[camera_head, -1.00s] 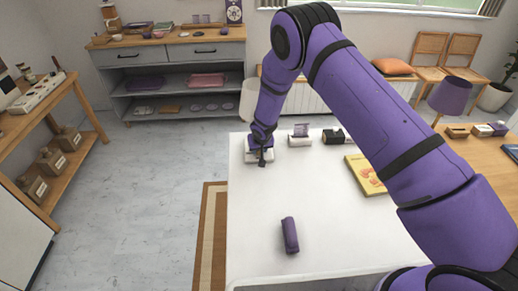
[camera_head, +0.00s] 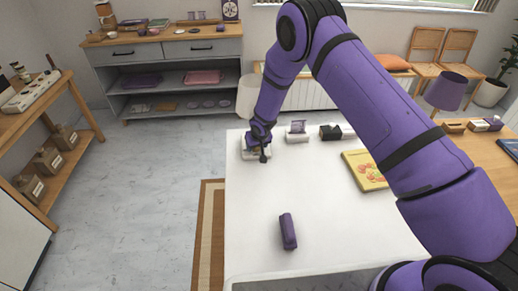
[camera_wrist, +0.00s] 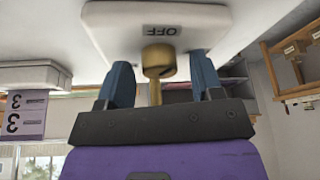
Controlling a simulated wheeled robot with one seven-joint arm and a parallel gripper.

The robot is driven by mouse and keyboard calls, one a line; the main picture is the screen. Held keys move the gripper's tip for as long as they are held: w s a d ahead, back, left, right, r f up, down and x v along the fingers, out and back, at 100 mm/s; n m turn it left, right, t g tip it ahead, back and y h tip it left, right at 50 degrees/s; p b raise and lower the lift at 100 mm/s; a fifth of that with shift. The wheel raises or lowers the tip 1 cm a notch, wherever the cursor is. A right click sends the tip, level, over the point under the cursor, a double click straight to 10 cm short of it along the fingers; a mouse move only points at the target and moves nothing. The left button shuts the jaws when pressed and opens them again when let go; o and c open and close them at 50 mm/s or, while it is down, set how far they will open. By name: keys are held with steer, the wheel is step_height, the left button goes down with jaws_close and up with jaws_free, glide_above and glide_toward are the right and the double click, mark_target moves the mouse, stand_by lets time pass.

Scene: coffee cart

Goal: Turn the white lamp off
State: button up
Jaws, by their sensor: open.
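A white switch base (camera_head: 247,155) stands at the far left corner of the white table, largely hidden by my gripper (camera_head: 263,152). In the wrist view the base (camera_wrist: 105,25) fills the top, with an OFF label (camera_wrist: 162,30) and a brass switch lever (camera_wrist: 158,62). My gripper (camera_wrist: 160,66) is open, its two blue fingers on either side of the lever. Contact between fingers and lever cannot be told. A white lampshade (camera_head: 248,97) shows behind my arm; its joint to the base is hidden, and whether it is lit is unclear.
On the table are a small stand with a purple card (camera_head: 298,131), a black object (camera_head: 331,132), a yellow book (camera_head: 363,170) and a purple case (camera_head: 287,231). A purple lamp (camera_head: 446,91) stands on the wooden table at right. The table's left front is mostly clear.

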steer(key=v, duration=0.3)
steer(key=shift+r, duration=0.1)
steer(key=s+d, duration=0.1)
steer(key=s, duration=0.2)
steer(key=s+d, duration=0.1)
steer(key=s, duration=0.3)
steer(key=s+d, duration=0.1)
steer(key=s, duration=0.3)
steer(key=shift+s+d, duration=0.15)
steer(key=shift+s, duration=0.1)
